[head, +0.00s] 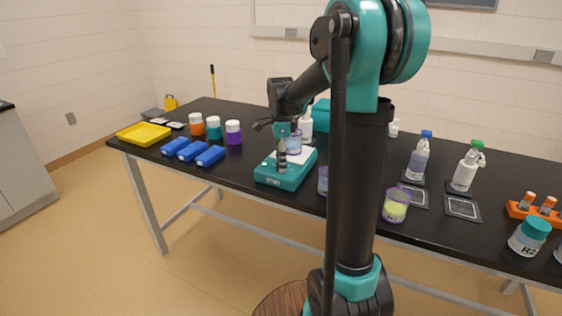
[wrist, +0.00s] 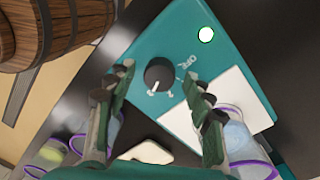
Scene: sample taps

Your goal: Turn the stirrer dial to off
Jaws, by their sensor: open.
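The stirrer (head: 283,181) is a teal box with a white top plate near the table's front edge. It also shows in the wrist view (wrist: 190,22), with its black dial (wrist: 158,74) between my fingers. The dial's white pointer faces down-left, away from the OFF mark, which is printed to the dial's upper right. My gripper (wrist: 160,83) is open, with one finger on either side of the dial and no clear contact. In the head view my gripper (head: 282,160) hangs over the stirrer's front and hides the dial.
A purple-rimmed beaker (wrist: 235,132) stands on the stirrer's white plate, close to my right-hand finger. A round light (wrist: 206,35) glows near the stirrer's corner. Blue boxes (head: 192,151) lie left, and a beaker of yellow liquid (head: 396,207) stands right.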

